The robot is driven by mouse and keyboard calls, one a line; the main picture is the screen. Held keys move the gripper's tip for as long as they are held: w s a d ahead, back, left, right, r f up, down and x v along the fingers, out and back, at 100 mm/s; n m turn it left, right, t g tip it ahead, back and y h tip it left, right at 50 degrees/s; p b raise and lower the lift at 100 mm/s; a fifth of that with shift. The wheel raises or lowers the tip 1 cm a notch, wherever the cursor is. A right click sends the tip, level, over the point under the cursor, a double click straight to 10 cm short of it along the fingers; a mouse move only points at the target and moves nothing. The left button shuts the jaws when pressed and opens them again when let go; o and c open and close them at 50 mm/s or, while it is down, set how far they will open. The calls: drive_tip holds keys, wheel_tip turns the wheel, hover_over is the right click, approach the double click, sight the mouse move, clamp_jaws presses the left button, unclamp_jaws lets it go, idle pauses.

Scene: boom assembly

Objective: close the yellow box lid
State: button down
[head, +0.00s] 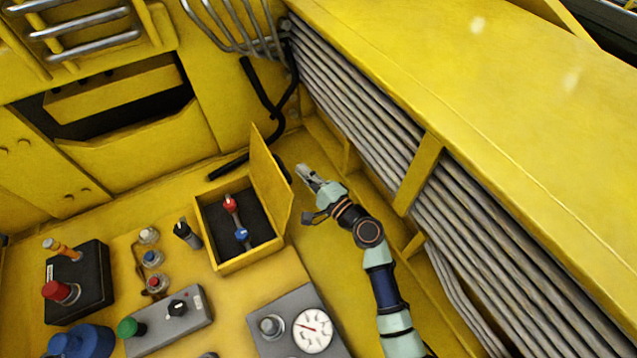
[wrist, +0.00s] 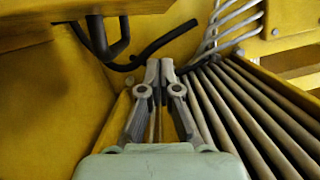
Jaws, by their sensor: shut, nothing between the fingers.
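The yellow box (head: 240,264) stands on the yellow floor with a dark inside. Its lid (head: 269,181) is open, standing upright on the box's right side. Inside the box are a red-topped part (head: 230,204) and a blue-topped part (head: 242,235). My gripper (head: 301,168) is to the right of the lid, on its outer side, with a gap seen between them. In the wrist view my gripper (wrist: 159,66) has its fingers together with nothing between them. A yellow surface at the wrist view's upper left may be the lid; I cannot tell for sure.
Grey pipes (head: 400,140) run along the wall right of my arm, and also in the wrist view (wrist: 250,110). A black hose (head: 266,100) hangs behind the box. A gauge panel (head: 298,325), a grey switch box (head: 172,322) and a black control box (head: 85,285) stand in front and left.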

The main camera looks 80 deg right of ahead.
sight(276, 178)
drive_tip(key=shift+w+a+r+p, duration=0.25)
drive_tip(key=shift+w+a+p, duration=0.2)
drive_tip(key=shift+w+a, duration=0.3)
drive_tip(key=shift+w+a+r+p, duration=0.2)
drive_tip(key=shift+w+a+p, duration=0.3)
drive_tip(key=shift+w, duration=0.3)
